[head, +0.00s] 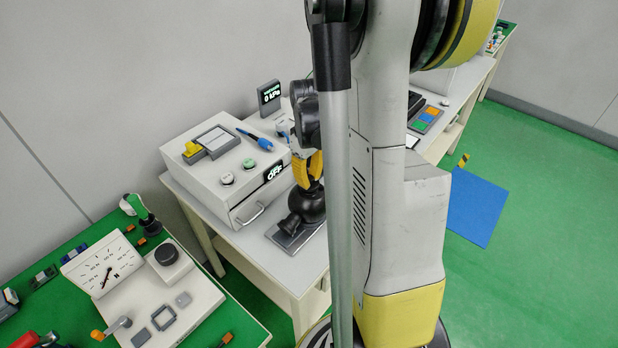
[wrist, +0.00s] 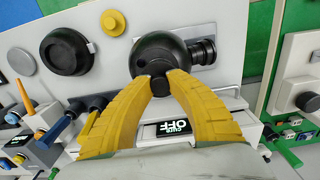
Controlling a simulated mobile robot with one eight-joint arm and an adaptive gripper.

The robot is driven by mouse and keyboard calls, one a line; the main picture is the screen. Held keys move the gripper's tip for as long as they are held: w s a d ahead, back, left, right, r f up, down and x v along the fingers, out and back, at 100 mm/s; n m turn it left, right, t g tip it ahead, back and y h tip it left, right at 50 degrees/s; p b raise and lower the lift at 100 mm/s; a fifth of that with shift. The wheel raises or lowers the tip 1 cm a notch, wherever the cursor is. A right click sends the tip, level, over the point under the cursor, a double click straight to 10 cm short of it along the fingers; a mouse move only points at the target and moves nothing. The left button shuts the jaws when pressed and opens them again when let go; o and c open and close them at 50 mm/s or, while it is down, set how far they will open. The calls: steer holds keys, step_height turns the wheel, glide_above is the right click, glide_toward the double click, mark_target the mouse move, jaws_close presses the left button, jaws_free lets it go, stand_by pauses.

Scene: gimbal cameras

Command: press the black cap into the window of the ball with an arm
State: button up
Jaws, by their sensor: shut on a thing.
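The ball with an arm (wrist: 150,50) is a glossy black sphere with a short ribbed arm (wrist: 203,52) pointing right in the wrist view. In the head view the ball (head: 313,207) sits on a grey plate (head: 283,238) at the front of the white bench, its arm at lower left. My gripper (wrist: 160,80) has its yellow fingers closed on a small dark piece, seemingly the black cap (wrist: 160,88), against or just in front of the ball's near side. The window is hidden behind the fingertips, so I cannot tell how deep the cap sits.
In the wrist view, a larger black round part (wrist: 67,52), a yellow disc (wrist: 113,22) and a grey disc (wrist: 21,61) lie left of the ball. A white cabinet (head: 210,160) with an OFF display (head: 273,172) stands close beside. A small screen (head: 269,96) reads 0 kPa.

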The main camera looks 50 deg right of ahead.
mark_target(309, 178)
steer(key=shift+f+b, duration=0.65)
steer(key=shift+f, duration=0.15)
steer(key=o, duration=0.8)
steer(key=shift+r, duration=0.15)
step_height(309, 178, up, 12)
steer(key=s+a+r+t, duration=0.1)
steer(key=s+a+t, duration=0.1)
steer(key=a, duration=1)
steer(key=s+a+r+m+t, duration=0.1)
steer(key=s+a+t, duration=0.2)
steer(key=a, duration=1)
steer(key=shift+s+a+r+t+b, duration=0.25)
steer(key=shift+t+b, duration=0.2)
steer(key=shift+t, duration=0.65)
